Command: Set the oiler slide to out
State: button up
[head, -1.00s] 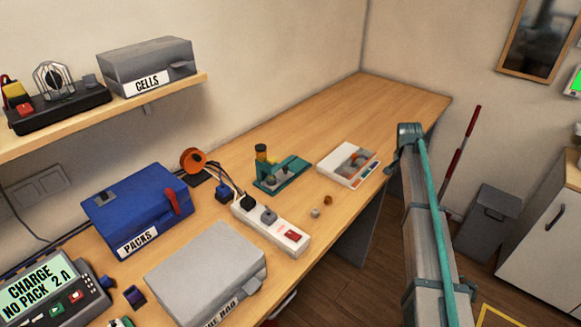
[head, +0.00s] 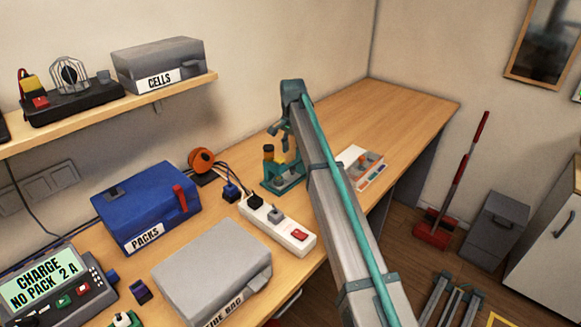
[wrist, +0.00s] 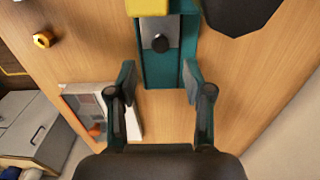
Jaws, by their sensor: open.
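The oiler (head: 284,178) is a teal stand with an amber-topped part, on the wooden bench near the wall. In the wrist view its teal body (wrist: 184,62) holds a grey slide plate (wrist: 159,30) with a dark round knob (wrist: 160,43). A yellow part (wrist: 158,7) of it shows at the top edge. My gripper (head: 280,137) hangs above the oiler in the head view. In the wrist view my gripper (wrist: 160,84) is open and empty. Its fingertips are spread to either side of the teal channel, below the knob in the picture. Whether they touch the oiler I cannot tell.
A white case (head: 356,163) with small parts lies right of the oiler, partly behind my arm. A white power strip (head: 285,228) lies in front. An orange reel (head: 202,160) stands to the left. The far right of the bench is clear.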

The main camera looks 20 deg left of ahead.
aim_at(292, 168)
notch_tip(292, 168, down, 8)
jog(key=shift+r+p, duration=0.1)
jog(key=shift+p, duration=0.75)
grip_shut()
jog(key=shift+w, duration=0.1)
